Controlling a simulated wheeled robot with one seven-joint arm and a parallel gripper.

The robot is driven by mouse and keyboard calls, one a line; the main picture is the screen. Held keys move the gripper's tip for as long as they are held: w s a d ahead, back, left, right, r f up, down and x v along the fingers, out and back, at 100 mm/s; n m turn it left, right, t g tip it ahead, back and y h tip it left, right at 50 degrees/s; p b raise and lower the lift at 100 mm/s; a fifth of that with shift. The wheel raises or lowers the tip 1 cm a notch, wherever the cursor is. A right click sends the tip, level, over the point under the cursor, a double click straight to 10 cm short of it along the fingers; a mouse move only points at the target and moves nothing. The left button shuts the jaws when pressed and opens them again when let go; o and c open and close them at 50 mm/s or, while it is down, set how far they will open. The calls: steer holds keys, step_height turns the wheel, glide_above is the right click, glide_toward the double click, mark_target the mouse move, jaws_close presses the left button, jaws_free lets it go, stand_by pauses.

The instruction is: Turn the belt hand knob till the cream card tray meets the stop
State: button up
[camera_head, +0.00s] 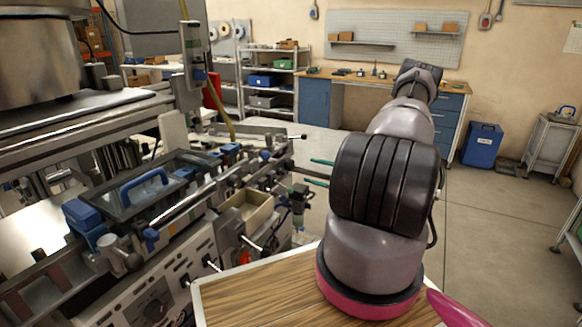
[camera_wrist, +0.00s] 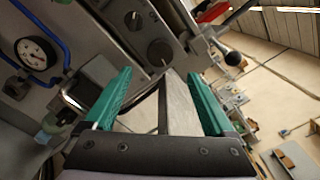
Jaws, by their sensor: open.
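An open cream tray (camera_head: 262,217), apparently the card tray, sits on the near side of the machine in the head view. I cannot make out the stop. My gripper (camera_head: 319,172) has green fingers and is right of the machine, beyond the tray. In the wrist view my gripper (camera_wrist: 160,78) is open, its fingers wide apart. A round dark knob (camera_wrist: 160,51) on a grey panel shows just ahead between the fingertips, apparently not touched. A smaller dial (camera_wrist: 133,20) is beside it. I cannot tell which is the belt hand knob. A grey metal bar (camera_wrist: 180,105) shows between the fingers.
A black ball-ended lever (camera_wrist: 233,58) sticks out right of the fingers in the wrist view. A gauge (camera_wrist: 34,54) with blue tubing is at left.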

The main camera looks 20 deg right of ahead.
mark_target(292, 166)
steer(key=x, duration=0.8)
steer(key=shift+w+a, duration=0.25)
steer(key=c, duration=1.4)
